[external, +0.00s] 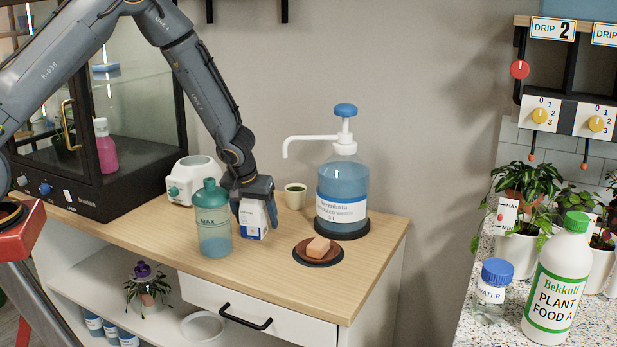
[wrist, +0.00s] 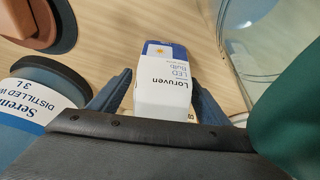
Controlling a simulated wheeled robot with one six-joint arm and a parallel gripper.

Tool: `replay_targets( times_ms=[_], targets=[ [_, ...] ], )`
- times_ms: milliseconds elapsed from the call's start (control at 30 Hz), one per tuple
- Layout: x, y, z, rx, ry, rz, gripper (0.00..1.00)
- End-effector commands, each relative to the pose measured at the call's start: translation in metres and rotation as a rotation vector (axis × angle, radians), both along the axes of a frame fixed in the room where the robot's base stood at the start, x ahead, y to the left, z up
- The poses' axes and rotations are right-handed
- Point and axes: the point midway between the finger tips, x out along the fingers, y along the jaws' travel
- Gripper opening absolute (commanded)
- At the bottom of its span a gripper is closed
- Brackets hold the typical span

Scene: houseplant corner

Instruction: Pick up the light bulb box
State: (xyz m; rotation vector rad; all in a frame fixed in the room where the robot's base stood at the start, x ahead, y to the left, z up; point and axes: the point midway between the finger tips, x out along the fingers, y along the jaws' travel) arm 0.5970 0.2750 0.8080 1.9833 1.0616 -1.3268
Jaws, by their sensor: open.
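The light bulb box (external: 252,220) is a small white and blue carton standing on the wooden cabinet top, between the teal bottle and the pump dispenser. In the wrist view the box (wrist: 163,82) reads "Loruven LED Bulb". My gripper (external: 255,205) points down over the box, with a finger on each side of it. In the wrist view my gripper (wrist: 160,100) is open, with the box between its two blue fingers. A gap shows at the left finger; whether the right finger touches the box I cannot tell.
A teal measuring bottle (external: 214,238) stands close to the left of the box. A large blue pump dispenser (external: 342,188) stands to the right.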

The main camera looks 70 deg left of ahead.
Motion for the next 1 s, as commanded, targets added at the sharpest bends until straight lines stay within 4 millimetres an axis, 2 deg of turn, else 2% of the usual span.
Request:
replay_targets(
  times_ms=[300,567,833,1000],
  targets=[
    [0.001,0.001,-0.004,-0.001,-0.001,0.000,0.69],
    [0.001,0.001,-0.004,-0.001,-0.001,0.000,0.26],
    [0.001,0.001,-0.001,0.000,-0.002,0.001,0.26],
    [0.002,0.002,0.018,0.001,-0.004,0.002,0.26]
  ],
)
